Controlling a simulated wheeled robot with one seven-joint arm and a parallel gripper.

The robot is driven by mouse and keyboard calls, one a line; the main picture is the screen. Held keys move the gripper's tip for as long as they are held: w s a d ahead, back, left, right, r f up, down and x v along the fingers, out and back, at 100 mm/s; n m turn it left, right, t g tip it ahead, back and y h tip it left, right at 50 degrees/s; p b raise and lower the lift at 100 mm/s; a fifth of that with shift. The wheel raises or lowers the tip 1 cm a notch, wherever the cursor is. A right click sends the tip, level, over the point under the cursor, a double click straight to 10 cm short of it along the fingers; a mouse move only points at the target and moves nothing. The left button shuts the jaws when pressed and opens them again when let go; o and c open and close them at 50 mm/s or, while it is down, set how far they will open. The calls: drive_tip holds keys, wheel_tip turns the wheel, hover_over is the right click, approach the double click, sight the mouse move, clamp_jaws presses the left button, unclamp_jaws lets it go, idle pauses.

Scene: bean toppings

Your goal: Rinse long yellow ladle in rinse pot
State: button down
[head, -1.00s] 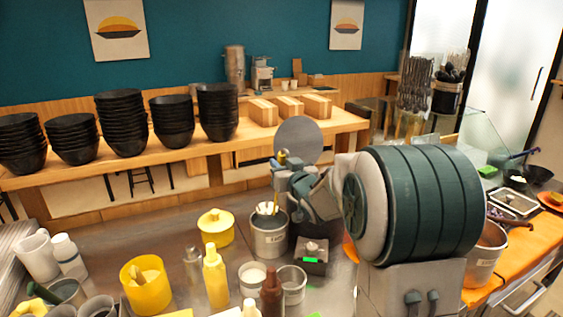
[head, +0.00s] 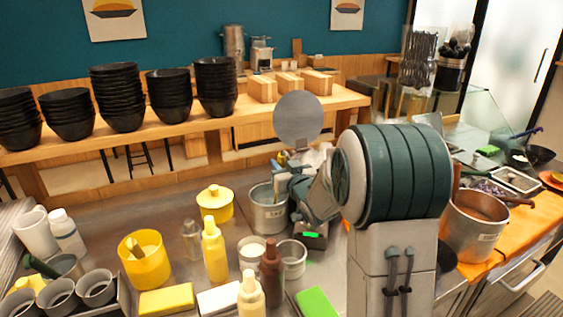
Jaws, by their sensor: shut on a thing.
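The rinse pot (head: 268,215), a metal pot with a label on its front, stands on the counter left of my arm. My gripper (head: 284,169) is at the right side of the pot's mouth, partly hidden by my own arm. It is shut on the long yellow ladle (head: 281,158), of which only a small yellow bit of the handle shows above the jaws. The ladle's bowl is not visible, and I cannot tell whether it is inside the pot.
A yellow lidded pot (head: 215,203) stands left of the rinse pot. A yellow container (head: 145,260), a yellow bottle (head: 214,252) and a brown bottle (head: 271,272) stand in front. A large pot (head: 474,226) is at the right. Black bowls (head: 118,97) line the back counter.

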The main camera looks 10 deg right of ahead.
sight(283, 157)
wheel_tip(283, 157, up, 3)
drive_tip(key=shift+f+p, duration=0.1)
drive_tip(key=shift+p, duration=1.15)
wheel_tip(283, 157, down, 4)
drive_tip(key=b, duration=0.5)
wheel_tip(283, 157, up, 4)
drive_tip(key=shift+r+p, duration=0.1)
drive_tip(key=shift+p, duration=0.75)
drive_tip(key=shift+f+b, duration=0.95)
wheel_tip(283, 157, down, 2)
drive_tip(key=shift+b, duration=1.25)
